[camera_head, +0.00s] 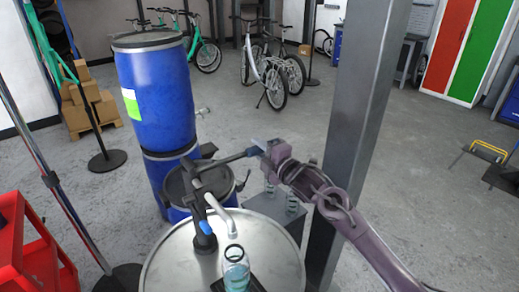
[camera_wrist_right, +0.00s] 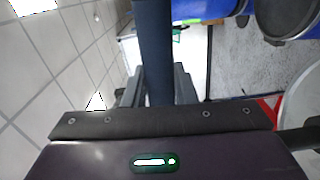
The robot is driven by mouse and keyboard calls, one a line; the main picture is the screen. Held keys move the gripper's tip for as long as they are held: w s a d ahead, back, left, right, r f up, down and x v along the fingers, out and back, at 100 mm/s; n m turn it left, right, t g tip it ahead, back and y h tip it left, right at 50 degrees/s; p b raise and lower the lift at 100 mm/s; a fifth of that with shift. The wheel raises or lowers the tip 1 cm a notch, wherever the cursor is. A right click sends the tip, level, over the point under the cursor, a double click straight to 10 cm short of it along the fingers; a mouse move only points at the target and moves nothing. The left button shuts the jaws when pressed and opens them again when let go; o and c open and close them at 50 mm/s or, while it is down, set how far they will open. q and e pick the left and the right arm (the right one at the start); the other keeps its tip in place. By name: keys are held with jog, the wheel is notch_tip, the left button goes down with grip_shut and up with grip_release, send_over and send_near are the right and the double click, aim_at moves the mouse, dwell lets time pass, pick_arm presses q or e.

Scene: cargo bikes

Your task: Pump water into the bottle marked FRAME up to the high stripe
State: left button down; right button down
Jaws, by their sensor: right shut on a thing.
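A dark hand pump (camera_head: 203,215) stands on a drum with a silver lid (camera_head: 180,265). Its light spout (camera_head: 222,208) bends down over the open neck of a clear, teal-tinted bottle (camera_head: 236,272). No mark, stripe or water level can be read on the bottle, and its lower end is cut off by the picture edge. My right gripper (camera_head: 266,152) is shut on the blue grip of the pump lever (camera_head: 250,152), which points right and slightly up. In the right wrist view the dark blue grip (camera_wrist_right: 153,50) stands between the fingers. My left gripper is not in view.
Two clear bottles (camera_head: 292,203) stand on a grey box (camera_head: 277,212) behind the drum. A grey post (camera_head: 362,90) rises close to my right arm. Tall blue barrels (camera_head: 155,95) stand behind the pump, a red cart (camera_head: 30,250) at left.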

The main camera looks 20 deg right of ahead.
aim_at(247, 149)
jog(key=shift+d+r+n, duration=0.1)
jog(key=shift+r+n, duration=0.3)
jog(key=shift+r, duration=0.35)
jog(key=r+n, duration=0.1)
jog(key=r, duration=0.1)
jog(key=r+n, duration=0.1)
jog(key=r, duration=0.1)
jog(key=a+r+n+b, duration=0.1)
jog(key=r, duration=0.1)
jog(key=shift+s+r+n, duration=0.15)
jog(key=shift+r+n, duration=0.05)
jog(key=shift+n, duration=0.2)
jog(key=s+a+r+n+b, duration=0.1)
jog(key=a+r+n, duration=0.3)
jog(key=r, duration=0.3)
jog(key=shift+s+n, duration=0.25)
jog(key=shift+n, duration=0.15)
jog(key=c, duration=1.2)
grip_release()
jog(key=shift+f, duration=0.1)
